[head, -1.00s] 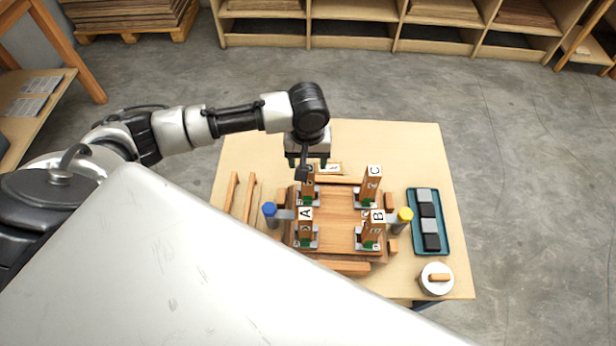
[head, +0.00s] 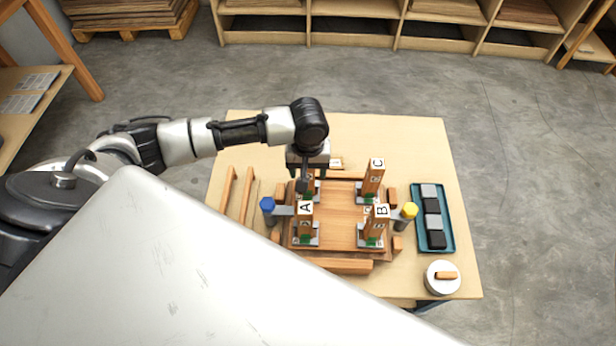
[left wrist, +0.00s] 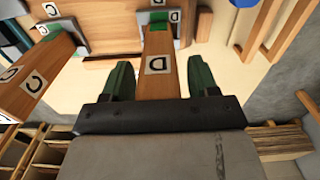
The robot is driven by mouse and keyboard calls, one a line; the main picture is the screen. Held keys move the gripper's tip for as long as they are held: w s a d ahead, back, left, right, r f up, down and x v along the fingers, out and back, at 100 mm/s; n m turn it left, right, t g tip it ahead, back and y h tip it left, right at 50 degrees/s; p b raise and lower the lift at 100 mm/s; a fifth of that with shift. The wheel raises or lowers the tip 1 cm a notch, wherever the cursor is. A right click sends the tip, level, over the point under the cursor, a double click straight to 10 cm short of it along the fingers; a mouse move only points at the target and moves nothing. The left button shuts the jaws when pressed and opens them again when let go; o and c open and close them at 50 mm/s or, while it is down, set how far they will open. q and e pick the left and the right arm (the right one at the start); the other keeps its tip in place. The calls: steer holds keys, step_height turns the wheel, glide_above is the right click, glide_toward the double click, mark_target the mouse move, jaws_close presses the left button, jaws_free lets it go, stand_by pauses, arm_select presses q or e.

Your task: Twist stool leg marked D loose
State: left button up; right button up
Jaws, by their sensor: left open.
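Stool leg D (left wrist: 157,75) is a square wooden post with a white D label, standing in a green-and-grey fitting. In the left wrist view it lies between the two green fingers of my left gripper (left wrist: 161,80), with a visible gap on each side. In the head view my left gripper (head: 307,174) is over the top of leg D (head: 312,188) and hides its label. The gripper is open. Legs A (head: 305,222), B (head: 375,225) and C (head: 372,180) stand upright on the wooden seat (head: 340,217). My right gripper is not in view.
Leg C (left wrist: 32,82) is close beside the gripper in the left wrist view. Blue (head: 267,205) and yellow (head: 410,210) knobs flank the seat. Loose wooden bars (head: 247,195) lie left on the table; a teal tray (head: 449,247) and a round white pot (head: 443,279) stand right.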

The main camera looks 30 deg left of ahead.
arm_select(q)
steer(key=c, duration=1)
steer(key=shift+o, duration=0.2)
steer(key=n+p, duration=0.3)
steer(key=p, duration=0.2)
steer(key=shift+n, duration=0.3)
steer(key=shift+p, duration=0.35)
steer(key=n+p, duration=0.3)
steer(key=p, duration=0.1)
steer(key=shift+n+p, duration=0.3)
steer(key=shift+p, duration=0.05)
